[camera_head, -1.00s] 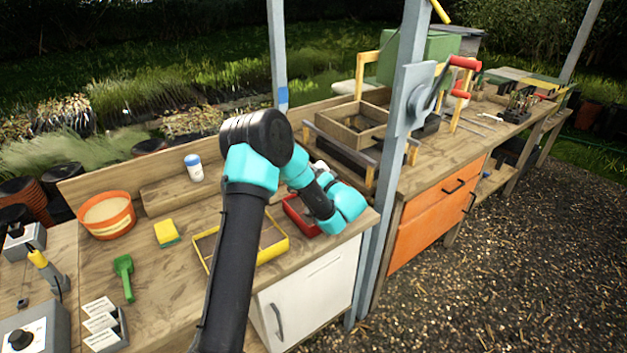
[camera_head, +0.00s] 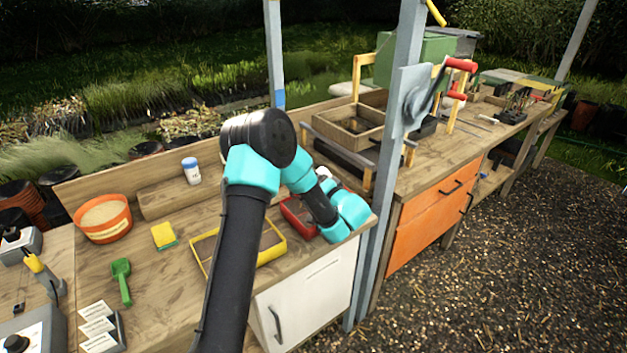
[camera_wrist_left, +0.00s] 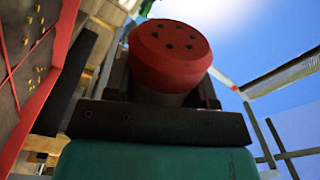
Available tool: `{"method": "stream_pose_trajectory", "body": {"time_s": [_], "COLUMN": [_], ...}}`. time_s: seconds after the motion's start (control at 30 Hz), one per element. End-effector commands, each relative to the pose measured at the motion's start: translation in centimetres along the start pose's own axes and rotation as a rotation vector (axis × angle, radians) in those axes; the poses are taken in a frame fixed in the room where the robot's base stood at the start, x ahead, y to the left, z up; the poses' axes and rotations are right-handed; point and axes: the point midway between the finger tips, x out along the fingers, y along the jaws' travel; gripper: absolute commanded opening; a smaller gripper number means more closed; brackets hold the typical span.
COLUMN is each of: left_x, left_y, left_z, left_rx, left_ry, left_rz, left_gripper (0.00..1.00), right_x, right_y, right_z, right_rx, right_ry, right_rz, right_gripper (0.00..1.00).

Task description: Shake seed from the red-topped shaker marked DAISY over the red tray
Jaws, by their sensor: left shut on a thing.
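My left gripper (camera_wrist_left: 163,95) is shut on the red-topped shaker (camera_wrist_left: 172,52), whose holed red cap fills the upper middle of the left wrist view. Its marking is not readable. The red tray (camera_wrist_left: 62,55) shows along the left edge of that view, with several small yellowish specks on it. In the head view the red tray (camera_head: 297,226) lies at the right end of the near bench, partly hidden by my left wrist, which is over it. The shaker and the fingers cannot be made out clearly there. My right gripper is not in view.
A yellow-rimmed tray (camera_head: 270,254) lies left of the red tray. A white jar with a blue cap (camera_head: 192,174), an orange tub (camera_head: 103,231), a sponge (camera_head: 163,236) and a green scoop (camera_head: 121,280) stand further left. A grey post (camera_head: 385,190) rises close right of my wrist.

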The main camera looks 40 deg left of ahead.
Motion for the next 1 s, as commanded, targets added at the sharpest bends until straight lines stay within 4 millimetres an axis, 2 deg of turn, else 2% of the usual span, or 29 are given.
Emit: {"method": "stream_pose_trajectory", "body": {"time_s": [0.6,1.0], "left_x": [-2.9,-3.1], "left_y": [-0.3,-0.3], "left_z": [0.3,0.4], "left_rx": [0.000,0.000], "left_ry": [0.002,0.001], "left_rz": [0.001,0.000], "left_gripper": [0.23,0.23], "right_x": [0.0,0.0], "right_y": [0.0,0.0], "right_z": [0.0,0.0], "right_rx": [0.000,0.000], "right_ry": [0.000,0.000], "right_rz": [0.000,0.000], "right_gripper": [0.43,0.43]}}
